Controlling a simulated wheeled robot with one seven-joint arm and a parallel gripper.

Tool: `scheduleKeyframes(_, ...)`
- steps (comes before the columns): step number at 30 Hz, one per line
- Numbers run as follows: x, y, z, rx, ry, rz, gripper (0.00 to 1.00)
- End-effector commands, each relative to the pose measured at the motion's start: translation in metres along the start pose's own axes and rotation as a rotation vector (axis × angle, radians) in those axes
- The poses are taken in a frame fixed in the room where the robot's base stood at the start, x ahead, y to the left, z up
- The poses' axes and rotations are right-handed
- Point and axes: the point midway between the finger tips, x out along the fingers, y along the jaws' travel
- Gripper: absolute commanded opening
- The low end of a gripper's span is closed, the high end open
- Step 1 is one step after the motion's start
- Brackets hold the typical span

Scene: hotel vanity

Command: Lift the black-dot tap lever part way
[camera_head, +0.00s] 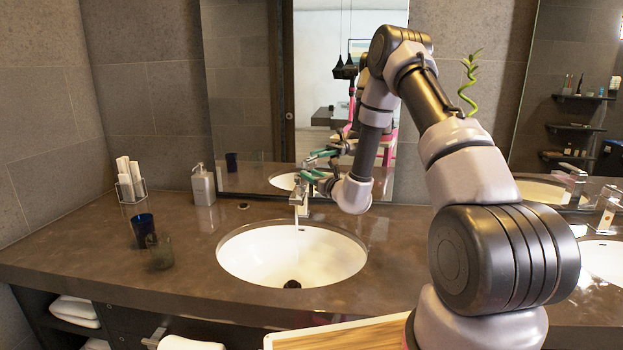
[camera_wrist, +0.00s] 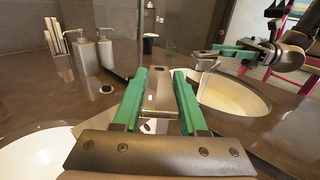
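The metal tap (camera_head: 300,207) stands behind the left sink (camera_head: 300,252). A thin pale line below its spout looks like running water. My gripper (camera_head: 318,177) is at the top of the tap, by its lever. In the wrist view my gripper's green fingers (camera_wrist: 160,73) are apart. The shiny tap lever (camera_wrist: 159,92) shows between them, and I cannot tell whether they touch it. A black dot on the lever cannot be made out.
A soap dispenser (camera_head: 203,185), a rack of rolled towels (camera_head: 131,180), a dark blue cup (camera_head: 143,230) and a smoky glass (camera_head: 159,252) stand left of the sink. A mirror (camera_head: 240,100) rises close behind the tap. A second tap (camera_head: 607,208) is at the right.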

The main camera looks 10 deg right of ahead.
Motion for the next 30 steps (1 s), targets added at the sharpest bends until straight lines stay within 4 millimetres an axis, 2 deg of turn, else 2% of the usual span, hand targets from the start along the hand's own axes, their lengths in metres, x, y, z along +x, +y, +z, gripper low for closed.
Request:
scheduleKeyframes(1,0.002,0.0,0.003,-0.001,-0.006,0.0,0.63)
scheduleKeyframes(2,0.001,0.0,0.003,-0.001,-0.006,0.0,0.7)
scheduleKeyframes(14,-0.006,0.0,0.0,-0.001,0.001,0.0,0.7)
scheduleKeyframes(17,-0.02,-0.001,0.0,-0.001,0.002,0.0,0.7)
scheduleKeyframes(24,-0.069,-0.001,0.0,0.001,0.001,-0.001,0.7)
scheduleKeyframes(30,-0.098,-0.001,0.0,0.0,-0.001,-0.001,0.7)
